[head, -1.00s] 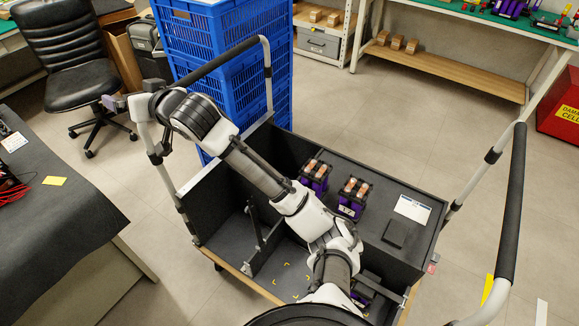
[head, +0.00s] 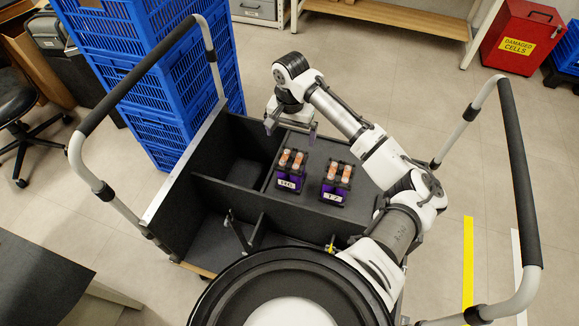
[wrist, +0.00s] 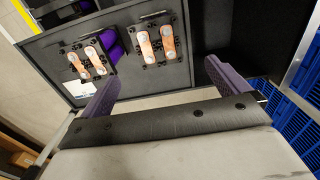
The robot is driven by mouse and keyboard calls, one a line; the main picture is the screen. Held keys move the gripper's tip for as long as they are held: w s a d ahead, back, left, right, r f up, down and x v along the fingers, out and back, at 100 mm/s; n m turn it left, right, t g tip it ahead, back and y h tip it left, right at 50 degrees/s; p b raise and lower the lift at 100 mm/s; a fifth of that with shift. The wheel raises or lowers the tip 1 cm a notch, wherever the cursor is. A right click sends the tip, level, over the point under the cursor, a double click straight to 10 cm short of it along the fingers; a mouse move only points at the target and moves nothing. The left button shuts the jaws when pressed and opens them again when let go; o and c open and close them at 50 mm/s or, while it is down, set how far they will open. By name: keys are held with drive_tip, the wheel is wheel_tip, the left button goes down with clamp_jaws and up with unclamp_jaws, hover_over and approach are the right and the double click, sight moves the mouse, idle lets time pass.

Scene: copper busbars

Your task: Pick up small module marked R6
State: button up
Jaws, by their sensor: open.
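Two small purple-sided modules with black tops and copper busbars stand side by side on the cart's dark shelf: the left module (head: 290,170) and the right module (head: 336,183). Each has a white front label, and I cannot surely read R6 on either. In the wrist view, the module nearer the crates (wrist: 158,43) is on the right and the other (wrist: 87,62) on the left. My gripper (head: 291,129) is open and empty, above and behind the left module in the head view. Its purple fingers (wrist: 167,90) show in the wrist view, apart from both modules.
The dark cart (head: 160,215) has walled compartments left of the modules and tall handrails on both sides (head: 518,170). Stacked blue crates (head: 150,80) stand at its left. A red damaged-cells bin (head: 520,38) is at the back right. Floor behind the cart is clear.

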sight(291, 157)
wheel_tip(291, 157, down, 8)
drive_tip(key=shift+s+r+p, duration=0.1)
drive_tip(key=shift+r+p, duration=0.15)
drive_tip(key=shift+p, duration=0.1)
drive_tip(key=shift+s+d+f+p, duration=0.15)
drive_tip(key=shift+f+p, duration=0.5)
drive_tip(key=shift+f, duration=2)
drive_tip(key=c, duration=1.8)
drive_tip(key=shift+r, duration=0.1)
drive_tip(key=shift+c, duration=1.1)
